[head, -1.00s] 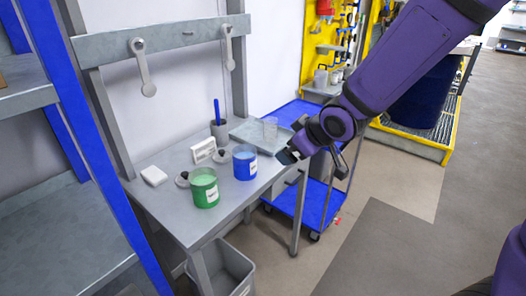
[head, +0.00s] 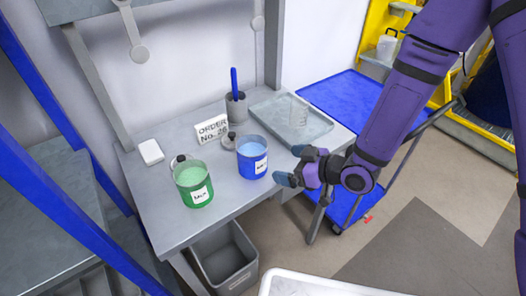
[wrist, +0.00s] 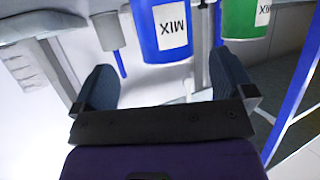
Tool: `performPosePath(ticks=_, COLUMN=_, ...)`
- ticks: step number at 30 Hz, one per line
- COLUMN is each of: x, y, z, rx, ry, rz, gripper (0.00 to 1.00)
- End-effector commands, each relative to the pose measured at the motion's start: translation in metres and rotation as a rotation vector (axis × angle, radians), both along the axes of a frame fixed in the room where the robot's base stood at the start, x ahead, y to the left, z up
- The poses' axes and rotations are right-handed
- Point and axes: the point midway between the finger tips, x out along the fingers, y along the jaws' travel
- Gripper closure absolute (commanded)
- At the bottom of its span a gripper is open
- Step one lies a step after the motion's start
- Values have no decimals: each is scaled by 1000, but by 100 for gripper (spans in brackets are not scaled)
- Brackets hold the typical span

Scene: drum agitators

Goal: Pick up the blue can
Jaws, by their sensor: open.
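The blue can (head: 252,158) stands upright on the grey workbench (head: 225,200), with a white label on its front and light blue contents at its open top. In the wrist view the blue can (wrist: 162,30) shows upside down, ahead of and between the fingers. My gripper (head: 287,166) is just right of the can at the bench's right edge, fingers pointing left towards it. In the wrist view my gripper (wrist: 155,85) is open, with nothing between its fingers. A gap to the can seems to remain.
A green can (head: 194,184) stands left of the blue one. A blue cart (head: 345,98) stands right of the bench.

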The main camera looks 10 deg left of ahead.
Motion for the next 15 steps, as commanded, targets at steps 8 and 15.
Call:
performPosePath(ticks=8, x=10, y=35, z=-15, rx=2, ry=-2, rz=3, gripper=0)
performPosePath(ticks=15, x=15, y=49, z=-21, rx=0, ry=-1, rz=0, gripper=0)
